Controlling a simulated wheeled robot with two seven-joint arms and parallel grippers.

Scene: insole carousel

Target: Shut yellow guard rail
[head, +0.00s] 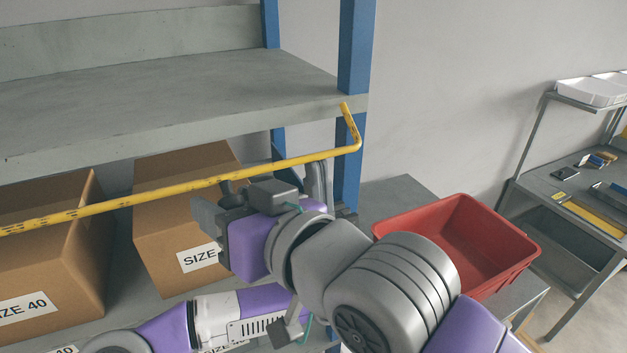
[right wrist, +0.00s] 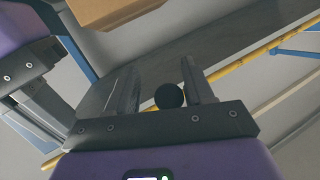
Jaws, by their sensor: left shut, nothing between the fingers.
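The yellow guard rail (head: 180,188) slants across the front of the lower shelf bay, in front of the cartons. Its right end bends up near the blue post. It also crosses behind my right gripper in the right wrist view (right wrist: 245,63). My right gripper (head: 215,212) is just below the rail; I cannot tell whether they touch. Its fingers stand apart in the right wrist view (right wrist: 160,85), with a dark round thing (right wrist: 169,96) showing between them that I cannot identify. My left gripper (head: 287,331) is lower, below my right arm, shut and empty.
Two cardboard boxes (head: 40,250) (head: 170,225) stand on the lower shelf. The grey upper shelf (head: 170,90) is bare. A blue post (head: 352,50) rises right of the bay. A red bin (head: 470,235) and a table (head: 560,185) with small items stand to the right.

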